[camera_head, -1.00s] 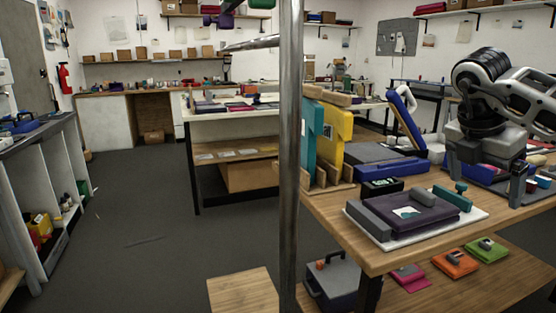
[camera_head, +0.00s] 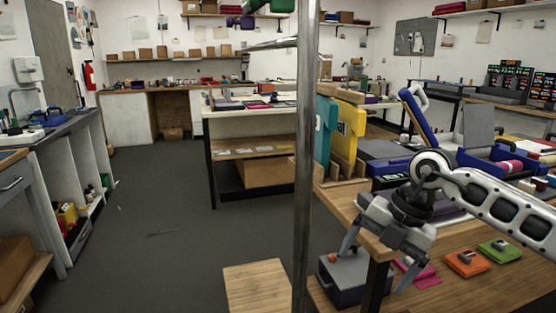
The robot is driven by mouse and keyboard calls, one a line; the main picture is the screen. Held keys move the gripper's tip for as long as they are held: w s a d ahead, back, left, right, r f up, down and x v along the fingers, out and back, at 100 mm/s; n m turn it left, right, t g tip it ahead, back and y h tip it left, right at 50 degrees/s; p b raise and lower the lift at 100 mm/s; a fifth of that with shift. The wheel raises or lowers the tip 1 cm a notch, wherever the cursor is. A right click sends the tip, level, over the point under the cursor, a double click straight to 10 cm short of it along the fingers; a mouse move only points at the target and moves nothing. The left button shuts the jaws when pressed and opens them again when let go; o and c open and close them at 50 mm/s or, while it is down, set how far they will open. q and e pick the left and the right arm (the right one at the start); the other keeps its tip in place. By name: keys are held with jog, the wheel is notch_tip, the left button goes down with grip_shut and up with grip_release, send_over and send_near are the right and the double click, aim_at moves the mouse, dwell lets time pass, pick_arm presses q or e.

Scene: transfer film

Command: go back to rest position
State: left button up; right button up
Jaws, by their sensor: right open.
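My right gripper (camera_head: 376,260) shows in the head view at the lower right, its arm coming in from the right edge. Its two fingers are spread apart with nothing between them that I can see held. It hangs in front of the near corner of the wooden table (camera_head: 343,204), pointing down. My left gripper is not in view.
A metal post (camera_head: 304,150) stands upright in the middle. Teal (camera_head: 324,135) and yellow (camera_head: 346,140) boards stand on the table. The grey floor (camera_head: 160,225) at left is open.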

jog(key=s+a+m+y, duration=0.1)
jog(key=s+a+y, duration=0.4)
jog(key=a+y, duration=0.4)
jog(key=s+a+y, duration=0.5)
jog(key=a+y, duration=0.1)
jog(key=a, duration=0.5)
jog(key=w+d+f+m+t+h, duration=0.2)
jog(key=d+f+m+t+h, duration=0.7)
jog(key=m+t, duration=0.85)
jog(key=s+d+f+m+g+h, duration=0.3)
jog(key=s+f, duration=0.3)
jog(key=f, duration=0.2)
jog(key=s+d+f+m+g+h, duration=0.3)
jog(key=s+d+f+m+g, duration=0.1)
jog(key=s+f, duration=0.3)
jog(key=shift+d+f+m+h, duration=0.45)
jog(key=shift+d+f, duration=0.1)
jog(key=shift+f, duration=0.15)
